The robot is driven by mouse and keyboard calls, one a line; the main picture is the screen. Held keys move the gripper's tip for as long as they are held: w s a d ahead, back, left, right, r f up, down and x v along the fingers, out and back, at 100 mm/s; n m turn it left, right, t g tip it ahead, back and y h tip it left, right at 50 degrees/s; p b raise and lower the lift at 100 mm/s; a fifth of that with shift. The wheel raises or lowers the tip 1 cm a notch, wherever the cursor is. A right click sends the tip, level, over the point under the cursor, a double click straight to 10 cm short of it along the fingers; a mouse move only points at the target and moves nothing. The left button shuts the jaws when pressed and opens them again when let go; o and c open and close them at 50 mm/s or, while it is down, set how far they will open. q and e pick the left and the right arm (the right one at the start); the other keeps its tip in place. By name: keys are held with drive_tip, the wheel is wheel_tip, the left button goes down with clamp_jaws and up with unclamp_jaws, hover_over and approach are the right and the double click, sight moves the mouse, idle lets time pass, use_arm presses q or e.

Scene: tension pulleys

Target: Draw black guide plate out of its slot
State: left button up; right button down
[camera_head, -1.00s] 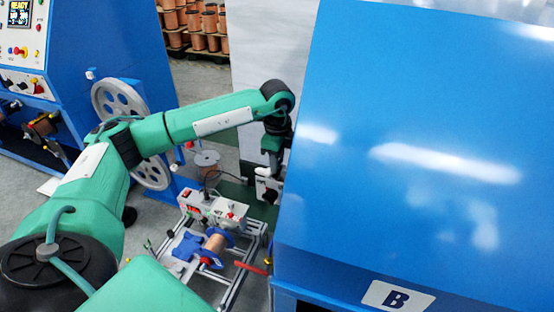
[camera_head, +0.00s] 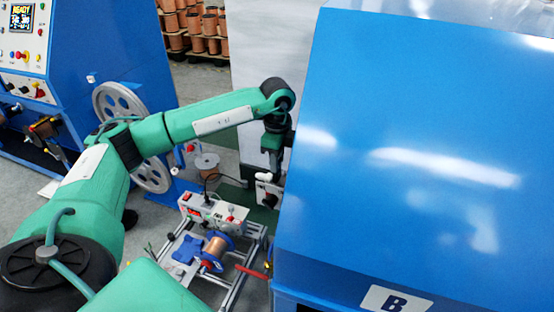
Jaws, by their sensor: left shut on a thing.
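My left gripper (camera_head: 268,176) hangs from the end of my green left arm, just left of the big blue cabinet. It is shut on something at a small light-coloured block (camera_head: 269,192). The fingertips and the held thing are too small to make out, and I cannot pick out the black guide plate or its slot. My right gripper does not show.
The blue cabinet marked B (camera_head: 420,150) fills the right side, close beside my gripper. A metal frame (camera_head: 228,290) with a copper wire spool (camera_head: 215,246) and a control box (camera_head: 205,208) stands below. Another blue machine (camera_head: 85,50) is at the upper left.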

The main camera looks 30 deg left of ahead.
use_arm(q)
drive_tip(key=shift+r+p, duration=0.45)
drive_tip(key=shift+r, duration=0.45)
drive_tip(key=shift+r+p, duration=0.65)
drive_tip(key=shift+r, duration=0.4)
drive_tip(key=shift+r+p, duration=1.15)
drive_tip(key=shift+r, duration=0.85)
